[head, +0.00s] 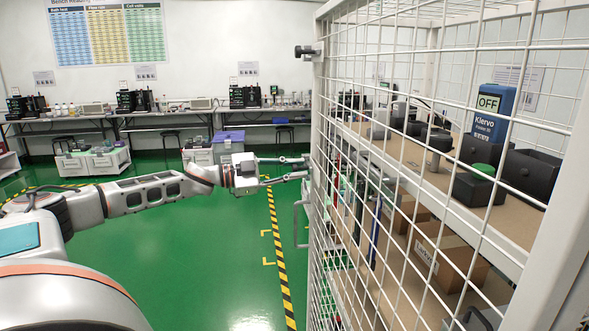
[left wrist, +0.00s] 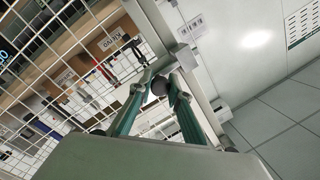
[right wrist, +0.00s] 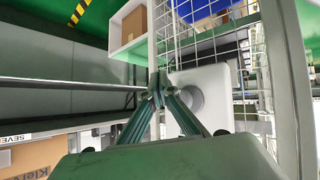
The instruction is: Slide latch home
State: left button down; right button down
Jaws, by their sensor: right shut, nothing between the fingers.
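The wire cage (head: 318,120) stands at right in the head view, with a vertical pull handle (head: 299,222) on its near-left edge. My left gripper (head: 298,168) reaches that edge from the left, above the handle. In the left wrist view its green fingers (left wrist: 162,76) stand somewhat apart, with a dark round latch knob (left wrist: 160,86) between them. I cannot tell whether the fingers touch the knob. The latch's bar is mostly hidden. My right gripper (right wrist: 158,82) is shut and empty in the right wrist view, near cage mesh; it is outside the head view.
Inside the cage a shelf (head: 395,150) carries a blue tester (head: 492,108) reading OFF and dark devices. A cardboard box (head: 450,262) sits below. The green floor (head: 190,260) left of the cage is clear.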

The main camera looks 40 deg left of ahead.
pick_arm(q)
jog(key=c, duration=1.9)
grip_release()
jog(key=shift+w+a+r, duration=0.15)
jog(key=shift+a, duration=0.1)
jog(key=shift+v, duration=6)
